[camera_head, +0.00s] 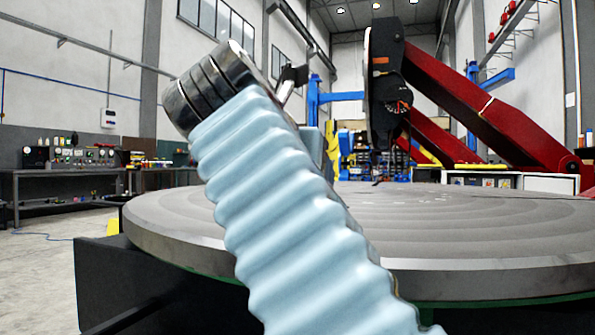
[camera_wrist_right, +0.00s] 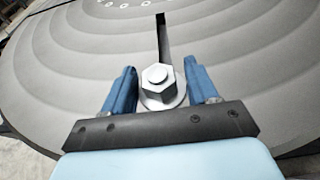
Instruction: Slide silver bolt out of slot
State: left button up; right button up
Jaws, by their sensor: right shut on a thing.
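In the right wrist view the silver bolt (camera_wrist_right: 158,76) has a hex head on a round flange. It stands at the near end of the visible part of a dark, straight slot (camera_wrist_right: 163,38) in the grey round plate (camera_wrist_right: 235,60). My right gripper (camera_wrist_right: 161,85) has its two blue fingers on either side of the bolt and is shut on it. The bolt's shank below the flange is hidden. In the head view the plate (camera_head: 480,222) is seen edge-on behind a light blue ribbed arm of mine, and the bolt cannot be made out. My left gripper is not in view.
A red-armed machine with a black head (camera_head: 385,85) stands behind the plate. A workbench (camera_head: 65,172) with equipment is at the far left. The plate looks clear around the slot, with several small holes (camera_wrist_right: 125,5) near the top of the wrist view.

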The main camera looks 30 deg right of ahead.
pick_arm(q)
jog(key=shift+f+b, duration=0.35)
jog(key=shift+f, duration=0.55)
pick_arm(e)
jog(key=shift+s+a+f, duration=0.2)
jog(key=shift+s+a, duration=0.7)
jog(key=shift+a, duration=0.3)
jog(key=shift+s+a+f, duration=0.2)
jog(key=shift+s+a, duration=0.7)
jog(key=shift+a, duration=0.25)
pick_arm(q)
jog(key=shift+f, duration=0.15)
pick_arm(e)
jog(key=shift+f, duration=0.1)
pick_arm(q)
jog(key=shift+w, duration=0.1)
pick_arm(e)
jog(key=s+a, duration=0.4)
jog(key=shift+a, duration=0.4)
jog(key=shift+f, duration=0.1)
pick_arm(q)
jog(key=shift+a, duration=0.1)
